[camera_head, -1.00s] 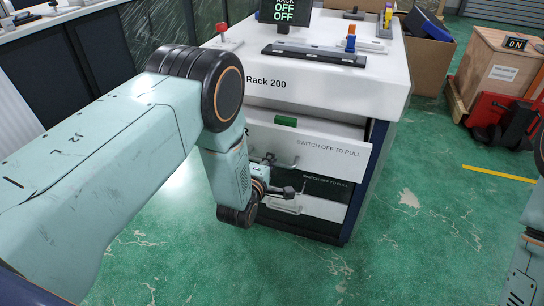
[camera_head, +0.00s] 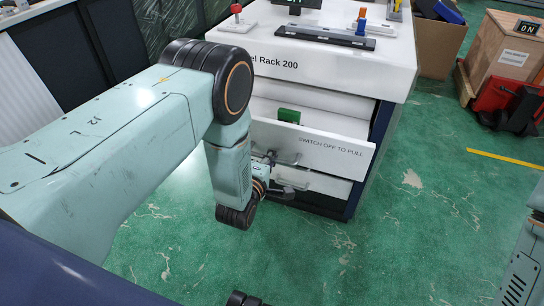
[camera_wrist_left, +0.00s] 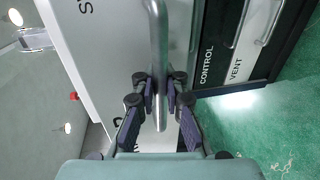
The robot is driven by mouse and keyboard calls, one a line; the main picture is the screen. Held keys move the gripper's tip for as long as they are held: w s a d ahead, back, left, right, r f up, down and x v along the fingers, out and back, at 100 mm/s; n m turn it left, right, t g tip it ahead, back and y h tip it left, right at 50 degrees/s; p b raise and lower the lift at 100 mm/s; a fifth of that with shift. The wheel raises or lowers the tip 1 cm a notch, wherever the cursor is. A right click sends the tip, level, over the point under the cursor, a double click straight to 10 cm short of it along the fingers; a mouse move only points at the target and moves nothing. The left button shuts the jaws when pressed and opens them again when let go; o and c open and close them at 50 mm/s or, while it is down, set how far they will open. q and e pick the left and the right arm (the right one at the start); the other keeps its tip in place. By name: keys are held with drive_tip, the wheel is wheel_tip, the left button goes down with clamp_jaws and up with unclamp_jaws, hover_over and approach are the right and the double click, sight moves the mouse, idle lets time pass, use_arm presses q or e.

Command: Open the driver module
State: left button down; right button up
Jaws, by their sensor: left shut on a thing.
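The white drawer front marked "SWITCH OFF TO PULL" (camera_head: 330,148) is pulled part way out of the rack, and a green block (camera_head: 288,115) shows inside it. I take this drawer for the driver module; its name is mostly hidden by my arm. My left gripper (camera_head: 266,160) is at the left part of this drawer front. In the left wrist view, my left gripper (camera_wrist_left: 160,96) is shut on the drawer's metal bar handle (camera_wrist_left: 157,40), with its fingers on both sides of the bar. My right gripper is not in view.
The rack's white top (camera_head: 400,55) holds a red button (camera_head: 237,10) and a black strip (camera_head: 318,35). A lower drawer (camera_head: 325,183) sits under the open one. A wooden crate (camera_head: 500,55) and a red machine (camera_head: 510,98) stand at right. The green floor (camera_head: 400,240) in front is clear.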

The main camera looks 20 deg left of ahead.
use_arm(q)
drive_tip(key=shift+s+f, duration=0.15)
drive_tip(key=shift+s, duration=0.3)
drive_tip(key=c, duration=1.8)
unclamp_jaws()
drive_tip(key=o, duration=0.3)
drive_tip(key=shift+s+r, duration=0.1)
drive_tip(key=shift+r, duration=0.15)
drive_tip(key=shift+o, duration=0.5)
drive_tip(key=shift+w+f, duration=0.15)
drive_tip(key=shift+w, duration=0.05)
drive_tip(key=v, duration=1.2)
